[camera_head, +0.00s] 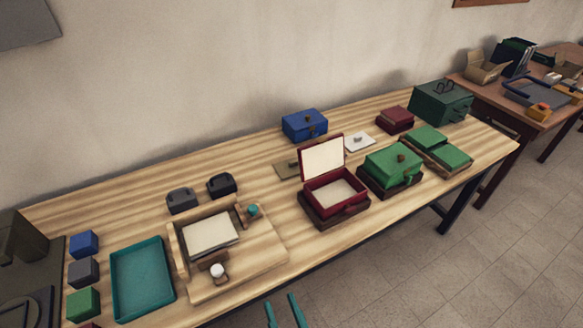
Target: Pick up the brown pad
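A flat olive-brown pad (286,169) with a small raised piece on it lies on the wooden table, behind and left of the open red box (335,192). Its right part is hidden by the raised lid of that box. Dark brown bases lie under the red box (333,216) and under a green box (391,187); I cannot tell for sure which piece is the brown pad. My gripper (284,309) shows as two teal fingers at the bottom edge, apart and empty, in front of the table.
A blue box (304,124), a white plate (359,142) and a dark red box (394,119) stand behind. Green boxes stand at the right. A teal tray (142,278) and a wooden stand (255,258) fill the left. Bare wood shows between the stand and red box.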

